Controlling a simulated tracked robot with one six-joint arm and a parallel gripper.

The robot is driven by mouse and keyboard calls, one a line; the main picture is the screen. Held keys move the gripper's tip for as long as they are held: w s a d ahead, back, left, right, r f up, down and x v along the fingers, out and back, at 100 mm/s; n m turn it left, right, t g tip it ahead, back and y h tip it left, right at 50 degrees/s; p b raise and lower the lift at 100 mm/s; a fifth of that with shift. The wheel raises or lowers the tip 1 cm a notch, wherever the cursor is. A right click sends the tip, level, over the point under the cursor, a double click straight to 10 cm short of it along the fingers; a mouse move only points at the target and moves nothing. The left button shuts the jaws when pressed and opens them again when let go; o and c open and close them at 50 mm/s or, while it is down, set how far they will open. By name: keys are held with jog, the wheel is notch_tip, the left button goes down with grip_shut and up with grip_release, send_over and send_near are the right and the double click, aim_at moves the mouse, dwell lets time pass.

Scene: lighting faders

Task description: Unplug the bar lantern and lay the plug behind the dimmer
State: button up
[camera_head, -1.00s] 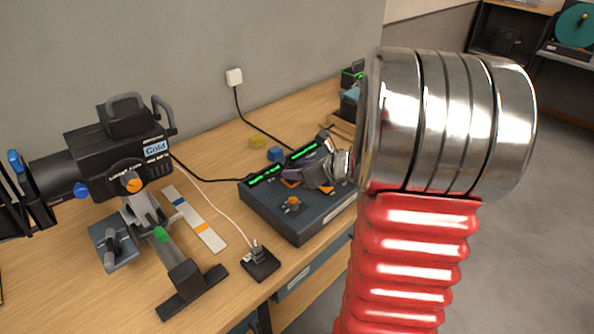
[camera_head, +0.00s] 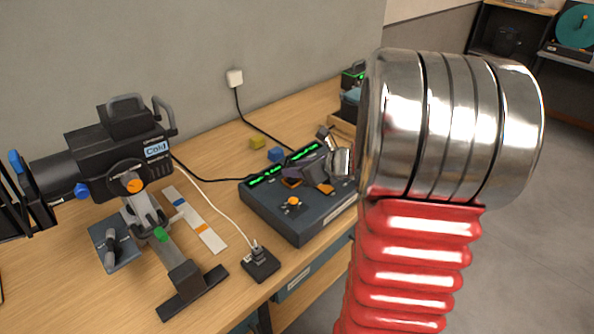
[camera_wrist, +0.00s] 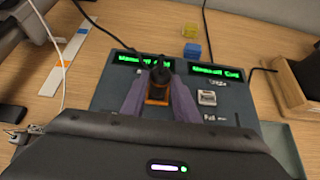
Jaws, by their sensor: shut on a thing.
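The dimmer (camera_head: 268,211) is a dark blue box with green displays on the wooden bench. My gripper (camera_head: 309,178) is over its top, and in the wrist view its two purple-grey fingers (camera_wrist: 158,92) are close together. They close around a black plug (camera_wrist: 159,69) with a black cable; an orange piece shows between the fingers. Whether the plug is still seated is hidden. A black lantern (camera_head: 115,145) marked "Cold" stands left of the dimmer, a black cable running from behind it towards the dimmer.
A small black socket box (camera_head: 262,266) with a white-cabled plug stands left of the dimmer's front. A yellow block (camera_head: 257,142) and a blue block (camera_head: 276,154) lie behind the dimmer. A black cable drops from the wall plug (camera_head: 234,77). A wooden tray (camera_wrist: 290,83) stands at the right.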

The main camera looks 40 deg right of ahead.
jog(key=shift+r, duration=1.9)
jog(key=w+a+f, duration=0.2)
jog(key=a, duration=0.6)
jog(key=w+a+f+n+y, duration=0.1)
jog(key=w+a+f, duration=0.1)
jog(key=a, duration=0.7)
jog(key=w+a+f, duration=0.2)
jog(key=a, duration=0.7)
jog(key=shift+f+n+y, duration=0.25)
jog(key=shift+n+y, duration=0.05)
jog(key=shift+n, duration=0.1)
jog(key=shift+s, duration=0.15)
